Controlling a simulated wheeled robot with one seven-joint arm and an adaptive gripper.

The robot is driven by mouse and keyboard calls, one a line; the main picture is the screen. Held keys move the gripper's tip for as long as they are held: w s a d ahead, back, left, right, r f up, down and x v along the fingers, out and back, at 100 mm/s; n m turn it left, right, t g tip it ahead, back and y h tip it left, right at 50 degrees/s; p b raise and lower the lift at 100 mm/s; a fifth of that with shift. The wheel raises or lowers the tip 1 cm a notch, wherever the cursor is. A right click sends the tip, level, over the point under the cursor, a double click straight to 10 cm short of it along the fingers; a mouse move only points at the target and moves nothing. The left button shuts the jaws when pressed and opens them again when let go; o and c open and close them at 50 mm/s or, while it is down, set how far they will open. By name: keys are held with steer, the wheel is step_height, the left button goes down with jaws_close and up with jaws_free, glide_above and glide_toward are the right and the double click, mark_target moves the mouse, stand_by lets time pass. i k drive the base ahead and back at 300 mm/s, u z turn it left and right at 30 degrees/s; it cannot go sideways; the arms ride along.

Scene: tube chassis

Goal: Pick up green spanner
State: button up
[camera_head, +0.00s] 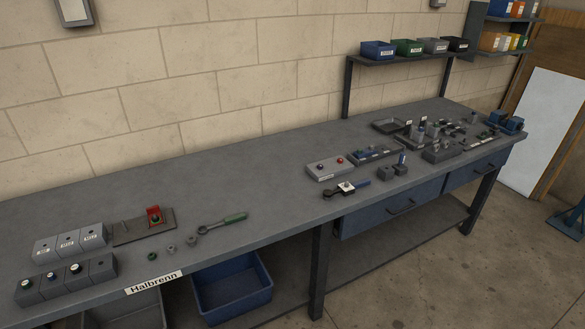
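The green spanner (235,217) lies flat on the grey workbench (280,193), near its front edge. Its green handle points right and slightly away; its grey metal ring end points left. It lies apart from the small grey nuts to its left, and nothing covers it. My gripper is not in view.
Several small nuts (192,240) lie left of the spanner. A dark plate (130,232) with a red clamp (154,213) is behind them. Grey boxes (69,241) stand at far left. A grey button box (329,168) stands to the right. Bare bench top lies behind the spanner.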

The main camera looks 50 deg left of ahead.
mark_target(236, 218)
steer(key=z, duration=0.45)
steer(key=i, duration=0.1)
steer(key=u, duration=2.2)
